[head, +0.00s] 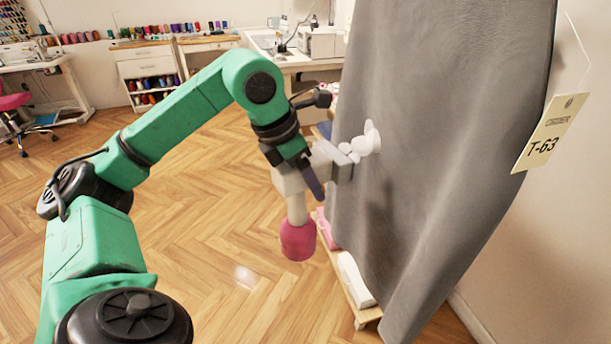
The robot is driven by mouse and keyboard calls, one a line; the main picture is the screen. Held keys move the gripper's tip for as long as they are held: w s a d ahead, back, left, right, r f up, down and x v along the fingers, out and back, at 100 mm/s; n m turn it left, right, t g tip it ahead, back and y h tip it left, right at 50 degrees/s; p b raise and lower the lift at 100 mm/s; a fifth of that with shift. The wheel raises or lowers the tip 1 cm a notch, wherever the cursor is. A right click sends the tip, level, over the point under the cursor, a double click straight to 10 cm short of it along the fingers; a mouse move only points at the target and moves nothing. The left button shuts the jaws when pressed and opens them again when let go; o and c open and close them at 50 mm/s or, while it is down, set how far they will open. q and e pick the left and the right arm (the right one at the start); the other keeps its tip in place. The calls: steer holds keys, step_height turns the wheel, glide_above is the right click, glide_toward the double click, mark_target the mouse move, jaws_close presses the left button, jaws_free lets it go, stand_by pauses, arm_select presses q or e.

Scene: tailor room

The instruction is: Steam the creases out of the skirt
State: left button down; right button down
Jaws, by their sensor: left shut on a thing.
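The grey skirt (430,130) hangs at the right and fills much of that side, with a paper tag (550,131) reading T-63 at its right edge. My left gripper (328,172) is in front of the skirt's left part, shut on a handheld steamer (298,240) with a pale body and a pink lower end. White rounded puffs (362,143), which look like steam, show between the steamer and the cloth. The gripper hides part of the steamer, and I cannot tell whether its head touches the skirt. My right gripper is not in view.
A low wooden shelf (362,317) with a white item (354,280) stands under the skirt's left edge. A white table with a sewing machine (318,42) stands behind. Drawers and a pink chair (14,101) are farther back. The wooden floor (215,240) is clear.

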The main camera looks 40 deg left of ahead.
arm_select(q)
steer(key=s+d+f+b, duration=0.1)
steer(key=s+d+f, duration=0.4)
steer(key=d, duration=0.4)
steer(key=shift+s+d+b, duration=0.15)
steer(key=shift+s+b, duration=0.2)
steer(key=shift+s, duration=0.35)
stand_by(1.8)
